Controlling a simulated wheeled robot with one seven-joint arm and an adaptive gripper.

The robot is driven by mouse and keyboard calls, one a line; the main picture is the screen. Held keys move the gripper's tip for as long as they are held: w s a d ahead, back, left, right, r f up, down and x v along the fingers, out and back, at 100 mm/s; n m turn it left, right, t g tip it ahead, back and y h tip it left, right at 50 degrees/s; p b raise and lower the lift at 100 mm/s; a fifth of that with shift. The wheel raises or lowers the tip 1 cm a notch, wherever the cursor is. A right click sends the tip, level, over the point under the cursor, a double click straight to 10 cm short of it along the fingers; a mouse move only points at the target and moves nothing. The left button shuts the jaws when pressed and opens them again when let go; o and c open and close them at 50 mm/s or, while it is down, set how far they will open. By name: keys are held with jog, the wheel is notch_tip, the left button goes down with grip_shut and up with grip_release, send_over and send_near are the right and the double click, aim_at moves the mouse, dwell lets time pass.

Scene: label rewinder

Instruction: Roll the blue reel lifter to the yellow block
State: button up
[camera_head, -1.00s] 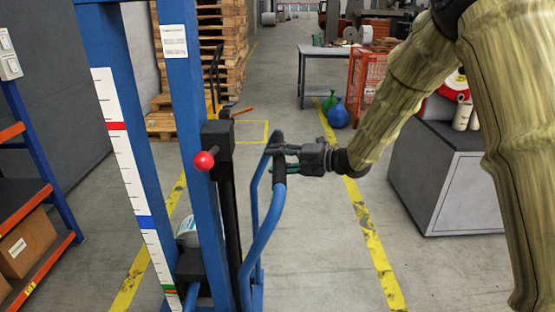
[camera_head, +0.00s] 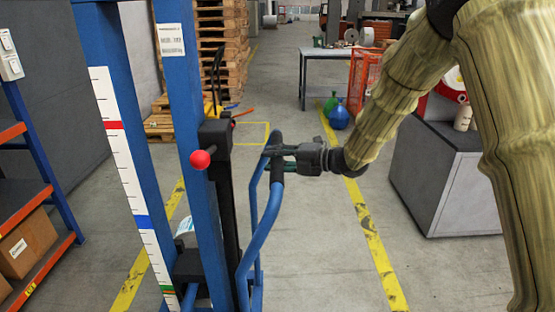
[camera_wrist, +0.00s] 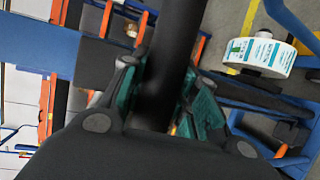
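The blue reel lifter (camera_head: 183,120) stands close in front, at the left of the head view. It has tall blue posts, a white ruled scale, a red knob and a curved blue handle bar (camera_head: 262,236) with a dark grip section. My gripper (camera_head: 279,150) is shut around that dark grip. In the wrist view the dark bar (camera_wrist: 168,70) passes between the teal finger pads. A white reel with a teal label (camera_wrist: 262,57) shows in the wrist view, and partly behind the post in the head view (camera_head: 186,231).
An orange shelf (camera_head: 28,200) with cardboard boxes is at left. Wooden pallets (camera_head: 221,60) stand behind the lifter. A yellow rectangle (camera_head: 266,134) is marked on the floor. A grey cabinet (camera_head: 440,185) is at right, and a table (camera_head: 335,54) farther back. The middle aisle floor is clear.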

jog(key=o, duration=0.3)
jog(key=shift+a, duration=0.3)
jog(key=shift+d, duration=0.4)
jog(key=v, duration=1.2)
notch_tip(320, 180, down, 17)
jog(key=s+d+m+t+h+p, duration=0.1)
jog(key=s+m+t+h+p, duration=0.2)
jog(key=m, duration=0.8)
jog(key=s+d+f+m+g+h, duration=0.1)
jog(key=s+d+f+m+h, duration=0.15)
jog(key=s+f+m, duration=0.4)
jog(key=s+d+f+m+h, duration=0.2)
jog(key=s+f+m+h, duration=0.15)
jog(key=f, duration=0.55)
jog(key=s+d+f+m+g+h+p, duration=0.1)
jog(key=s+f+m, duration=0.3)
jog(key=s, duration=0.7)
jog(key=s+d+f+m+g+h+p, duration=0.1)
jog(key=s+d+f+m+g+h, duration=0.2)
jog(key=s, duration=0.9)
jog(key=s+d+f+m+g+h+p, duration=0.1)
jog(key=s+f+m+g, duration=0.3)
jog(key=s, duration=0.8)
jog(key=shift+d+f+m+h+p, duration=0.3)
jog(key=shift+d+f+m+h, duration=0.1)
jog(key=shift+d+f, duration=0.5)
jog(key=shift+w, duration=0.1)
